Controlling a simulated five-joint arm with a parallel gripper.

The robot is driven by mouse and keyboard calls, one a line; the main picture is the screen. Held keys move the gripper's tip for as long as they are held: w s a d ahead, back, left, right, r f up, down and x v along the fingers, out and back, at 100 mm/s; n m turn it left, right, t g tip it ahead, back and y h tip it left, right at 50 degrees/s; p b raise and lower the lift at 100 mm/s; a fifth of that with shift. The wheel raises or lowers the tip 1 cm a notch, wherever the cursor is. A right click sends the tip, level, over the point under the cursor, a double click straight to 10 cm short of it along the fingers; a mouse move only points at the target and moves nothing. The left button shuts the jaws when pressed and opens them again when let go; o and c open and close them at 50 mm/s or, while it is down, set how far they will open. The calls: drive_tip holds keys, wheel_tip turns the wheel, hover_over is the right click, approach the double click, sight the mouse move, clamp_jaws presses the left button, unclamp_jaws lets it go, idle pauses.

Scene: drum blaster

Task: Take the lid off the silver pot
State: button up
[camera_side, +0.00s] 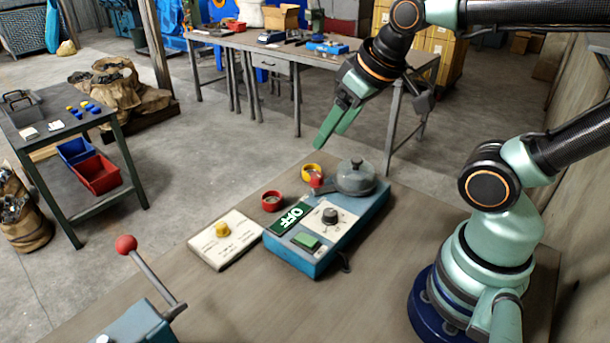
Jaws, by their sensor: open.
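The silver pot (355,184) sits on the far right end of a blue control box on the table. Its grey lid (357,172) is on it, with a dark knob (357,162) on top. My gripper (333,136) is open and empty. In the picture its green fingers point down and left, above and to the left of the pot, and do not touch it or the lid.
The blue box (330,247) carries an OFF sign, a dark knob and a green button. A white panel with a yellow button (223,230) and a red-balled lever (126,244) stand left. The front table area (330,300) is clear.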

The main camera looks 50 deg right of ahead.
drive_tip(key=m+g, duration=0.6)
drive_tip(key=m, duration=0.4)
hover_over(357, 158)
drive_tip(key=f, duration=0.8)
drive_tip(key=shift+w+a+f, duration=0.1)
drive_tip(key=shift+w+a, duration=0.05)
drive_tip(key=shift+w, duration=0.1)
drive_tip(key=shift+s+f, duration=0.15)
drive_tip(key=shift+f, duration=1.15)
drive_tip(key=shift+s+f, duration=0.1)
drive_tip(key=shift+f, duration=1.2)
clamp_jaws()
